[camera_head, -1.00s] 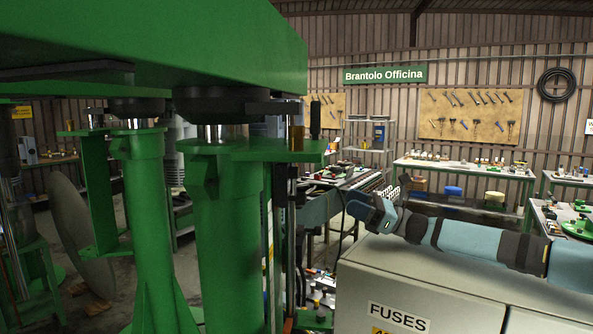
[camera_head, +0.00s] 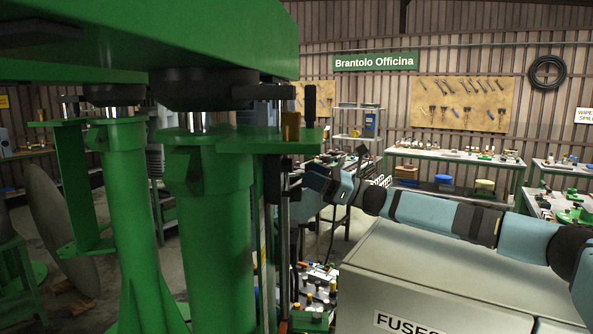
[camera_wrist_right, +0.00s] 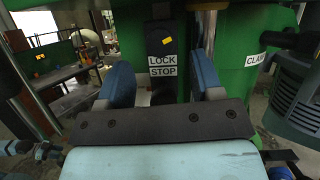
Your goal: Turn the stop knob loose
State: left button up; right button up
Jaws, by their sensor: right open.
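The LOCK and STOP labels (camera_wrist_right: 162,65) sit on a dark upright strip with a yellow arrow in the right wrist view. My right gripper (camera_wrist_right: 160,64) is open, with its blue fingers on either side of this strip in the picture. It looks empty. In the head view my right arm reaches in from the right, and its wrist (camera_head: 316,187) is beside the machine's thin upright rods. A black upright handle (camera_head: 310,104) and a brass piece (camera_head: 291,126) stand on the green bracket above. I cannot make out for sure which part is the stop knob. My left gripper is out of view.
The green machine's columns (camera_head: 210,245) and overhead beam (camera_head: 150,40) fill the left. A grey fuse cabinet (camera_head: 440,275) stands below my right arm. In the right wrist view, a green cylinder (camera_wrist_right: 240,85) is close on the right.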

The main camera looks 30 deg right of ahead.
aim_at(288, 165)
jog(key=shift+x, duration=2.1)
jog(key=c, duration=0.9)
